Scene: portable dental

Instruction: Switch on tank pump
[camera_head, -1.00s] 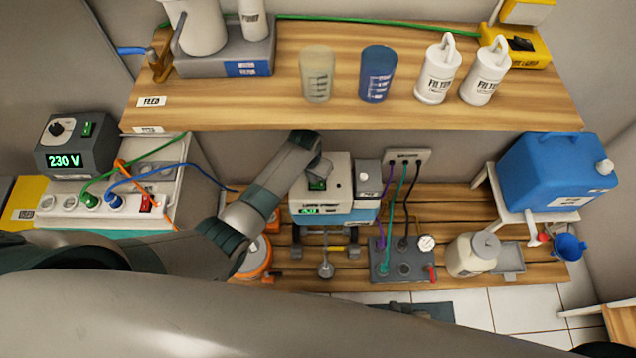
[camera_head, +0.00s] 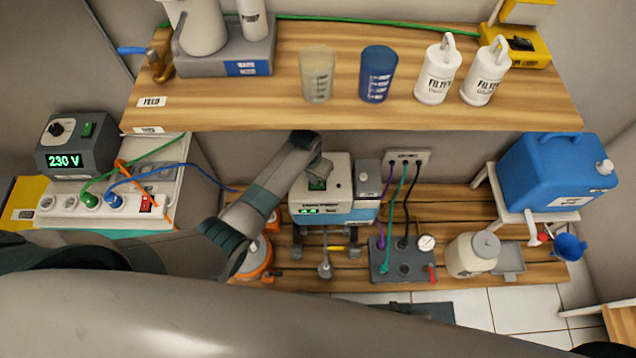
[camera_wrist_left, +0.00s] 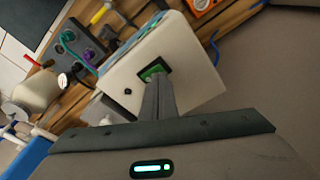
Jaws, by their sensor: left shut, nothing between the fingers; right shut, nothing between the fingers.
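A white box unit (camera_head: 335,172) with a blue lower band stands on the slatted lower shelf; I take it for the tank pump, though its label is too small to read surely. Its green rocker switch (camera_head: 316,185) is on the top face, and small green lights show on its front. My left gripper (camera_head: 322,170) is shut and empty, its tips right at the switch. In the left wrist view the shut fingers (camera_wrist_left: 157,92) point at the green switch (camera_wrist_left: 154,69) and partly cover it. Whether they touch it I cannot tell. My right gripper is not in view.
A wooden upper shelf (camera_head: 220,108) with cups and filter bottles overhangs behind the unit. A grey socket block (camera_head: 403,268) with cables stands to its right, then a cream jar (camera_head: 470,256) and a blue tank (camera_head: 555,175). A 230 V box (camera_head: 75,150) stands left.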

